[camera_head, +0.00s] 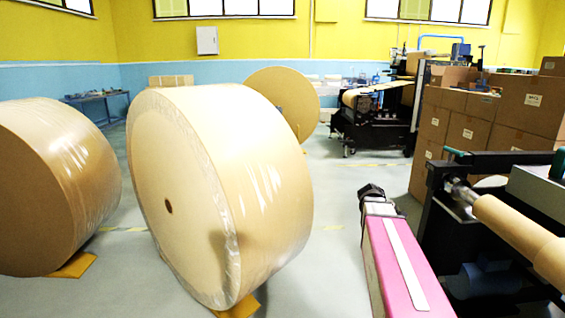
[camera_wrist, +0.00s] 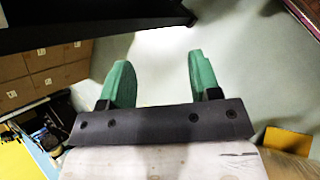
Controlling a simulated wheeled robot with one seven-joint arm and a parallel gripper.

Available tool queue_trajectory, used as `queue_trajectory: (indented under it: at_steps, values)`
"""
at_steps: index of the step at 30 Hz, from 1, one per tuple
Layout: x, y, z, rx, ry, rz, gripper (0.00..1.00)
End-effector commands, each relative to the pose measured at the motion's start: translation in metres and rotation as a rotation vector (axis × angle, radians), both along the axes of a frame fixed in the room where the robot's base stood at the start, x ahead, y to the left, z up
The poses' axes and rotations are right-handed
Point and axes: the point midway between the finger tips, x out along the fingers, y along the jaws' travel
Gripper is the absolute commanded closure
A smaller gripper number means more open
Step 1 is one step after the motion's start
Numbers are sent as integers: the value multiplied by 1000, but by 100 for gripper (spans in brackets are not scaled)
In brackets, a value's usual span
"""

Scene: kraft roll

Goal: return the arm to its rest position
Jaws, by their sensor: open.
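My gripper (camera_wrist: 158,78) shows in the wrist view as two green fingers on a dark bar. The fingers stand well apart, with only pale floor visible between them, so it is open and empty. In the head view, a pink arm link of mine with a pale stripe (camera_head: 398,258) rises at the lower middle right, between the big kraft roll (camera_head: 170,200) and the dark machine with a brown core on its shaft (camera_head: 525,235). The gripper's fingers cannot be made out in that view.
Stacked cartons (camera_head: 470,130) stand behind the machine; cartons (camera_wrist: 45,75) also show in the wrist view. Another roll (camera_head: 50,190) stands at left, with a yellow wedge (camera_head: 76,266) by its base. A dark beam (camera_wrist: 90,18) crosses the wrist view's top. Floor is bare right of the big roll.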

Motion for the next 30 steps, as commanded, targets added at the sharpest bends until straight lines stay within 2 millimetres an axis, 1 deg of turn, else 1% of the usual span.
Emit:
queue_trajectory:
  at_steps: [1, 2, 3, 5, 6, 8, 9, 12, 15, 17, 30]
  values:
    - [-14, 27, -22, 69, -40, -34, 43]
    - [-19, 41, -33, 112, -68, -63, 43]
    - [-27, 61, -48, 172, -102, -104, 43]
    - [-40, 91, -70, 263, -147, -175, 43]
    - [-49, 112, -83, 322, -173, -227, 43]
    - [-63, 140, -100, 406, -204, -309, 43]
    - [-73, 158, -110, 457, -219, -365, 43]
    - [-94, 196, -129, 564, -242, -496, 43]
    - [-109, 222, -141, 635, -250, -598, 43]
    - [-113, 228, -143, 653, -252, -628, 43]
    - [-113, 228, -143, 653, -252, -628, 43]
